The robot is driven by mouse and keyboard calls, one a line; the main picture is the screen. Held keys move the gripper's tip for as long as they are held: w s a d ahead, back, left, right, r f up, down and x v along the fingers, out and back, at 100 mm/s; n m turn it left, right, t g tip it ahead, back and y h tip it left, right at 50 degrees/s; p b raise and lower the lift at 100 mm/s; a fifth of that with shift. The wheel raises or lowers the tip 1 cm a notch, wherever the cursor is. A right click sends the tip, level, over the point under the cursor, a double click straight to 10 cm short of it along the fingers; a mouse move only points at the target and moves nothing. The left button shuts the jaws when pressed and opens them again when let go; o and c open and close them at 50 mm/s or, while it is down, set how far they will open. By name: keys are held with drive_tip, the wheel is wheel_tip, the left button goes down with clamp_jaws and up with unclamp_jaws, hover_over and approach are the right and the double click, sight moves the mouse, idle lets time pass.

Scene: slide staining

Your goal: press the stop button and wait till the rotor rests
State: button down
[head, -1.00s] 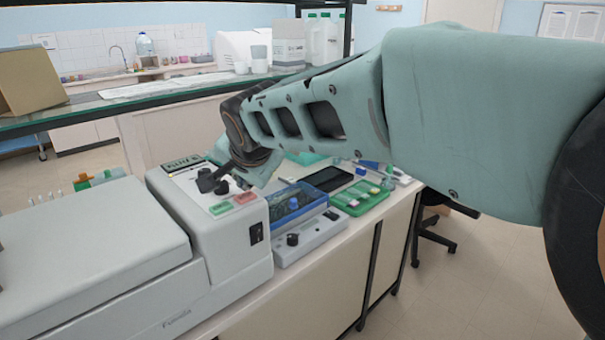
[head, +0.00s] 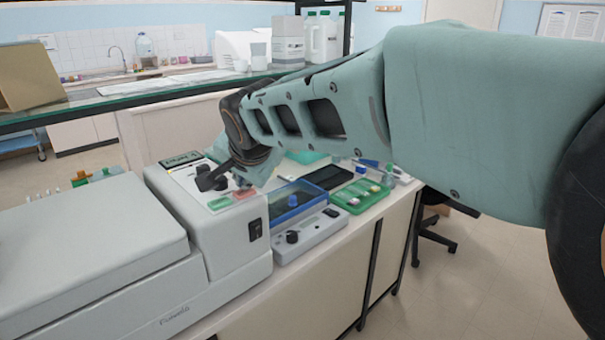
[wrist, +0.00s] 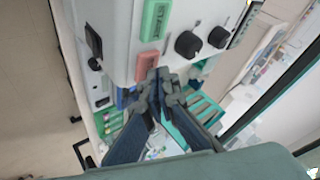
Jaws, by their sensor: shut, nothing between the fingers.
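The grey centrifuge (head: 85,235) stands at the left with its lid down, so the rotor is hidden. Its control panel has a green button (head: 220,203) and a red button (head: 245,194). In the wrist view the green button (wrist: 155,20) is at the top and the red button (wrist: 146,66) lies below it. My gripper (wrist: 158,80) is shut and empty, its fingertips overlapping the lower right edge of the red button in that view. I cannot tell whether they touch it.
Two black knobs (wrist: 188,43) (wrist: 219,37) sit beside the buttons. A blue tray (head: 295,203), a grey device with a black knob (head: 298,240) and a green slide tray (head: 358,196) stand right of the centrifuge. A glass shelf (head: 120,102) crosses behind.

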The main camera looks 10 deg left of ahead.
sight(245, 193)
drive_tip(key=shift+f+b, duration=0.25)
drive_tip(key=shift+b, duration=0.05)
idle(0.5)
drive_tip(key=shift+r+p, duration=0.35)
drive_tip(key=shift+r, duration=0.45)
drive_tip(key=shift+r+p, duration=1.55)
drive_tip(key=shift+r, duration=1)
